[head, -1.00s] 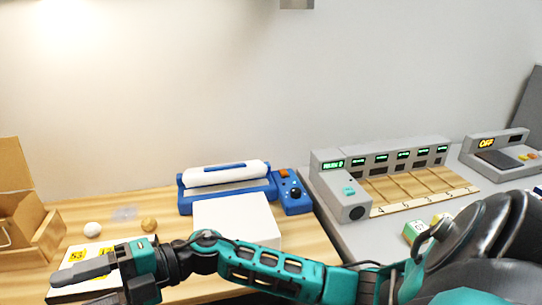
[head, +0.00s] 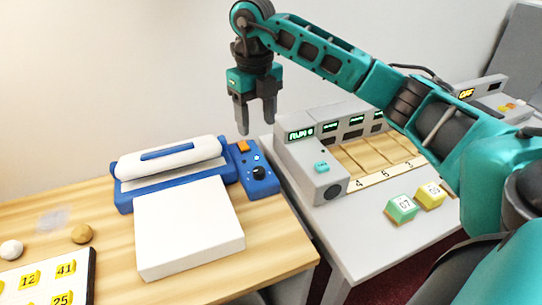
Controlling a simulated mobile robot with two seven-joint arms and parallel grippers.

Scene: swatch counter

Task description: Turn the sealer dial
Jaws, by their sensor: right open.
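The blue sealer (head: 125,192) stands on the wooden counter with a white roller-like bar (head: 170,158) across its top. Its control box (head: 255,183) at the right end carries an orange switch (head: 243,146) and a black round dial (head: 259,173). My right gripper (head: 257,128) points down, open and empty, above and behind the control box in the picture, apart from the dial. My left gripper is not in view.
A white block (head: 190,230) lies in front of the sealer. A grey display unit (head: 310,165) with numbered wooden lanes stands to the right. A number board (head: 88,270) and two balls are at left.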

